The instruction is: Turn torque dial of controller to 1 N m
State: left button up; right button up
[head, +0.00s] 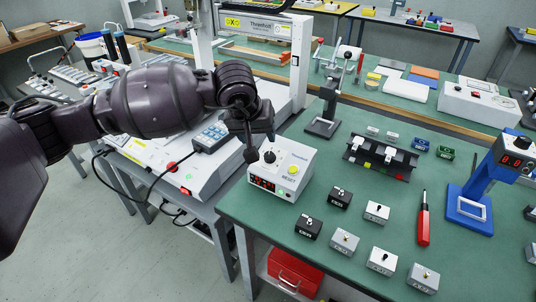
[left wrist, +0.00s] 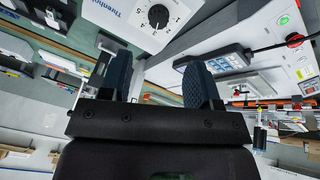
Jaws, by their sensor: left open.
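The controller (head: 284,172) is a white box with a red digit display on its front, standing at the left end of the green bench. My left gripper (head: 260,145) is just behind and above the dial, near the controller's rear left edge. In the left wrist view its two blue-grey fingers (left wrist: 160,78) stand apart, empty, clear of the dial. My right gripper is out of view.
A grey-white machine with a keypad (head: 211,138) and red button stands left of the controller. A black-based stand (head: 324,124) is behind it. Several small switch boxes (head: 345,241) and a red screwdriver (head: 423,222) lie to the right. A blue stand (head: 470,205) is farther right.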

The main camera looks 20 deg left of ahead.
aim_at(268, 156)
pick_arm(q)
jog(key=b+x, duration=0.2)
jog(key=x, duration=0.7)
jog(key=shift+w+d+f, duration=0.1)
jog(key=shift+w+f, duration=0.05)
jog(key=shift+f, duration=0.2)
jog(key=shift+w+f, duration=0.25)
jog(key=shift+f, duration=0.15)
jog(key=c, duration=0.9)
